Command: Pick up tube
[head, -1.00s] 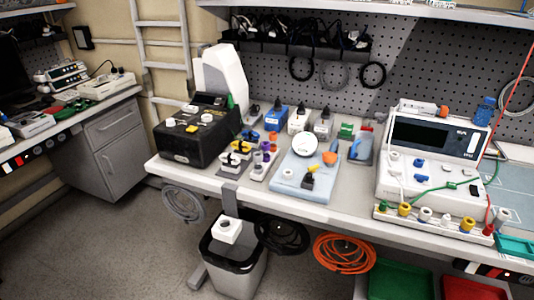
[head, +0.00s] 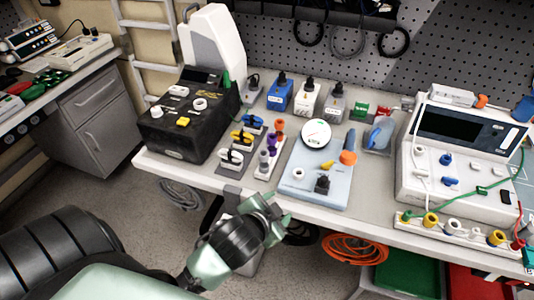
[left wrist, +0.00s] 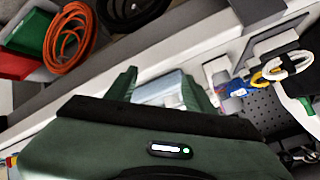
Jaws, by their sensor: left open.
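Which item is the tube is not certain. My left gripper (head: 273,207) is open and empty, in front of the bench edge and below these loops. In the left wrist view its two fingers (left wrist: 160,88) stand apart, with a pale blue board visible beyond them. My right gripper is not in view.
A black box (head: 187,128) stands left of the holders. Coloured connectors (head: 270,146) and the pale blue board (head: 318,170) lie to their right. A white instrument (head: 455,160) is farther right. An orange coil (head: 355,248) hangs below the bench edge.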

